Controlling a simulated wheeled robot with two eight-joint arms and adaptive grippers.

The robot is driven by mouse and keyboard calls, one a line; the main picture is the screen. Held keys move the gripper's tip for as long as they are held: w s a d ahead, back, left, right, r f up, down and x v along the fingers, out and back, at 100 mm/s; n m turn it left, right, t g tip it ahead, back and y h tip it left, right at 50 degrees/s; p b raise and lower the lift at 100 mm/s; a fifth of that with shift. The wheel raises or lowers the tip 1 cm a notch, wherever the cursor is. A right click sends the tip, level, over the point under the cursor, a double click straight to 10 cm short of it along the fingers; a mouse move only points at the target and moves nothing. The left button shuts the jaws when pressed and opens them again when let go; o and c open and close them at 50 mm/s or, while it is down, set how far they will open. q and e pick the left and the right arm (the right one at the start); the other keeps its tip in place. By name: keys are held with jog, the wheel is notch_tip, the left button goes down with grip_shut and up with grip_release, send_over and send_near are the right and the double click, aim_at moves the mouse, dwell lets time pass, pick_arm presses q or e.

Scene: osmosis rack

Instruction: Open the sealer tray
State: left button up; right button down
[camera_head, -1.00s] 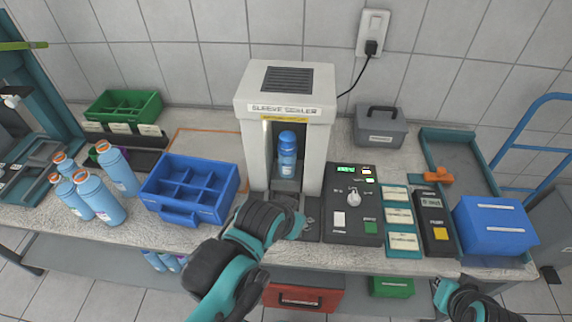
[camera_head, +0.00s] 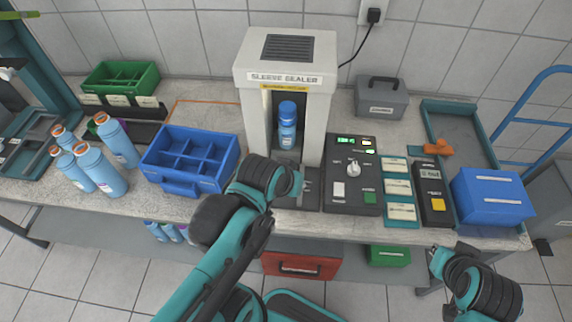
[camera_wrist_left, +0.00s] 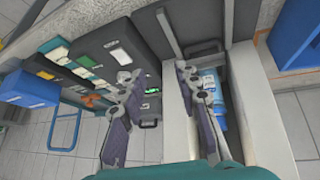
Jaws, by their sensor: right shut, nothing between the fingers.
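The white sleeve sealer (camera_head: 313,105) stands at the middle back of the bench. A blue bottle (camera_head: 287,128) stands upright in its front bay. A dark tray plate (camera_head: 310,188) lies at the foot of the bay, partly hidden by my left gripper (camera_head: 297,184). In the left wrist view, the fingers of the left gripper (camera_wrist_left: 158,75) are spread apart with nothing clearly between them. The dark plate (camera_wrist_left: 190,18) with a small handle (camera_wrist_left: 203,50) shows beyond the fingertips. Whether the fingers touch it I cannot tell. My right gripper (camera_head: 437,256) is shut and empty, in front of the bench at right.
A control panel (camera_head: 352,182) with a knob sits right of the sealer. A blue divided bin (camera_head: 190,160) and several blue bottles (camera_head: 98,168) stand at left. A blue box (camera_head: 492,197) stands at right. A red drawer box (camera_head: 300,265) is below the bench.

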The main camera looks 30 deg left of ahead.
aim_at(286, 152)
pick_arm(q)
jog(key=w+a+f+n+g+h, duration=0.2)
jog(key=w+a+f+n, duration=0.25)
jog(key=n, duration=0.55)
jog(key=w+a+f+n+g+h, duration=0.1)
jog(key=w+a+f+n, duration=0.2)
jog(key=w+a+n, duration=0.5)
jog(key=shift+n, duration=0.8)
jog(key=d+f, duration=0.1)
jog(key=f, duration=0.1)
jog(key=d+f+b, duration=0.1)
jog(key=f, duration=0.1)
jog(key=d+f, duration=0.2)
jog(key=shift+s+f+b, duration=0.35)
grip_shut()
